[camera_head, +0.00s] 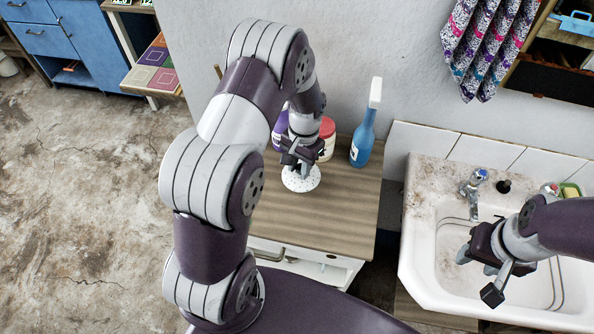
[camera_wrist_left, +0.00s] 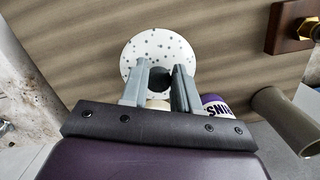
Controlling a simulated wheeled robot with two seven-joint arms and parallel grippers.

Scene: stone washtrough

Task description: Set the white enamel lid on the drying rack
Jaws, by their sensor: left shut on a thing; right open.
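The white enamel lid (camera_head: 301,183) is round with dark specks and is at the wooden cabinet top; I cannot tell whether it touches the wood. In the left wrist view the lid (camera_wrist_left: 158,48) shows flat beyond the fingers, with a dark knob (camera_wrist_left: 160,77) between them. My left gripper (camera_head: 300,168) is above the lid, shut on its knob; its fingers also show in the left wrist view (camera_wrist_left: 162,88). My right gripper (camera_head: 479,274) is open and empty over the sink. I cannot clearly make out a drying rack; thin curved lines, perhaps wires, show in the sink.
A blue spray bottle (camera_head: 362,140), a red-lidded tub (camera_head: 327,138) and a purple container (camera_head: 279,132) stand behind the lid. The wooden top (camera_head: 345,215) is clear at its front and right. The stained white sink (camera_head: 425,195) has a tap (camera_head: 473,190).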

